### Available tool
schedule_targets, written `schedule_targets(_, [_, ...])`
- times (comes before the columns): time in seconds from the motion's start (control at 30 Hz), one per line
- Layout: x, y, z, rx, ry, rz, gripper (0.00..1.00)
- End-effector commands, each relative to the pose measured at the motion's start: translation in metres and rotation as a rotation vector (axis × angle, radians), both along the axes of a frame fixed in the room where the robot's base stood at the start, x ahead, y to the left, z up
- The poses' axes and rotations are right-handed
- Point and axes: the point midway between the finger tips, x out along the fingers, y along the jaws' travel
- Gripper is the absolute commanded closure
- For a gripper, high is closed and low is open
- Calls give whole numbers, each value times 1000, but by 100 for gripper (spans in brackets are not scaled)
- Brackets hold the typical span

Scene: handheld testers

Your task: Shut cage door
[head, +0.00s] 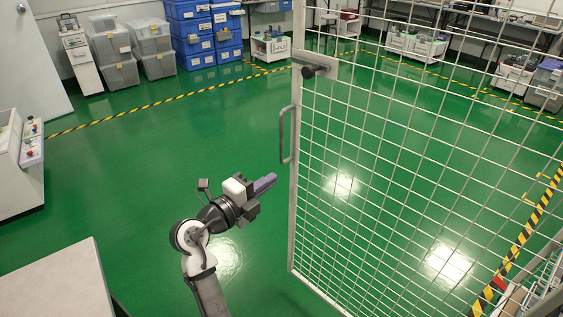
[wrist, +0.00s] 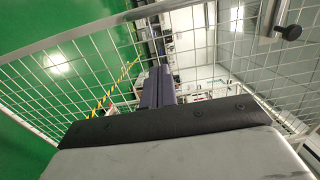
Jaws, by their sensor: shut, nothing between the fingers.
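The cage door (head: 385,165) is a white-framed wire mesh panel on the right of the head view. It stands out over the green floor, with its free edge toward the middle. A bar handle (head: 283,135) and a dark knob (head: 313,71) sit on that edge. My gripper (head: 265,184) is left of the door edge and below the handle, apart from the door in the head view. Its fingers are together and empty. In the wrist view the gripper (wrist: 157,88) points toward the mesh (wrist: 80,65), with the knob (wrist: 290,32) at upper right. The door's hinge side is not clearly visible.
A pale table corner (head: 60,285) is at lower left, and a grey cabinet (head: 18,165) stands at the left edge. Blue crates (head: 205,35) and grey bins (head: 112,50) line the back. Green floor (head: 150,150) is open left of the door. A wire rack (head: 540,285) is at lower right.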

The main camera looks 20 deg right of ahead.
Motion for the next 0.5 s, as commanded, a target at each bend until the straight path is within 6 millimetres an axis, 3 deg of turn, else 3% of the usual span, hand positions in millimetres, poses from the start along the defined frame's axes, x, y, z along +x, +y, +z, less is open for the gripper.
schedule_targets(0.5, [49, -89, 5, -1, 2, -3, 100])
